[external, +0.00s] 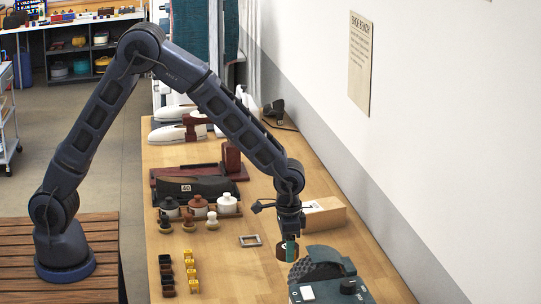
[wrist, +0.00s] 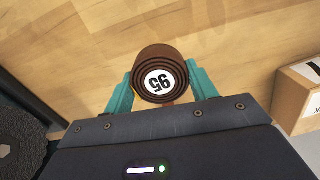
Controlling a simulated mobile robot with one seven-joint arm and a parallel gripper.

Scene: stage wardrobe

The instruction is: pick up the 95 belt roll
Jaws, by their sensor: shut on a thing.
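The 95 belt roll is a dark brown coiled belt with a round white label reading 95. In the wrist view the belt roll (wrist: 160,62) sits between the two teal fingers of my gripper (wrist: 160,85), with a finger against each side. My gripper (external: 289,247) also shows in the external view, pointing down at the bench. There the belt roll (external: 281,251) is partly hidden by a finger. My gripper is shut on it. The roll is at or close to the bench top; I cannot tell whether it touches.
A dark machine with a ribbed wheel (external: 318,270) stands close in front of my gripper. A cardboard box (external: 325,215) is just behind it. A metal frame (external: 249,241) lies to the left. Jars (external: 198,206), brushes and small yellow and dark pieces (external: 190,268) stand farther left.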

